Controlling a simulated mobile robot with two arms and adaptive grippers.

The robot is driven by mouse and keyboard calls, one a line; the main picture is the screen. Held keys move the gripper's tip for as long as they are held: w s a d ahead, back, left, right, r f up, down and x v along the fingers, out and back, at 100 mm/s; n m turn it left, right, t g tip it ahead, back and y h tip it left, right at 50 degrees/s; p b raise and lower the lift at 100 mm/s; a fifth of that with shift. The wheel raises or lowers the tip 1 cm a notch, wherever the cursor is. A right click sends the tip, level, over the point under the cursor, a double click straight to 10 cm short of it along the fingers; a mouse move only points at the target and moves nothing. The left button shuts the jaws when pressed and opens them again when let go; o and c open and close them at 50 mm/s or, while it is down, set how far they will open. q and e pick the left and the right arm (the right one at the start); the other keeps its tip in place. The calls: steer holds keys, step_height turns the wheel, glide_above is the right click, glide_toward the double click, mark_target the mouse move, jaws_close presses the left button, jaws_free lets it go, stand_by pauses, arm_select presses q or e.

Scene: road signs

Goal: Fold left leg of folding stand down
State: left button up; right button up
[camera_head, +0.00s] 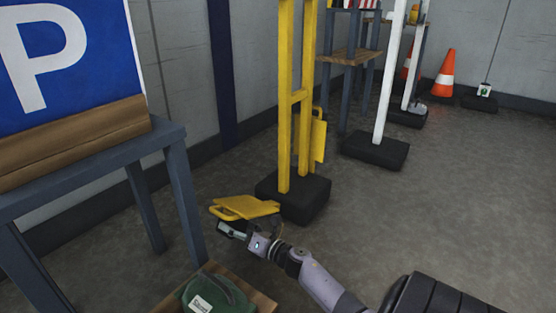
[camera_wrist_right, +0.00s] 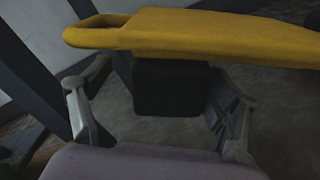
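The yellow folding stand (camera_head: 284,100) stands upright on a black base block (camera_head: 293,193). Its left leg (camera_head: 247,207), a yellow plate with a loop handle, sticks out to the left near the floor, looking about level. Its right leg (camera_head: 319,138) is upright against the post. My right gripper (camera_head: 226,229) is just in front of and below the left leg's handle end. In the right wrist view the fingers (camera_wrist_right: 165,88) are spread with nothing between them, and the left leg (camera_wrist_right: 205,36) crosses above and beyond them. My left gripper is not in view.
A grey table (camera_head: 180,170) with a blue P sign (camera_head: 70,60) stands at left. A green bag (camera_head: 215,293) lies on a wooden surface below. A white post on a black base (camera_head: 375,149), shelves and an orange cone (camera_head: 444,76) are behind. Floor at right is clear.

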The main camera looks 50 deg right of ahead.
steer(key=s+d+p, duration=0.1)
steer(key=s+p, duration=0.1)
steer(key=s, duration=1.5)
steer(key=shift+s+d, duration=0.15)
steer(key=shift+s, duration=0.15)
stand_by(0.7)
stand_by(0.4)
steer(key=shift+r, duration=0.1)
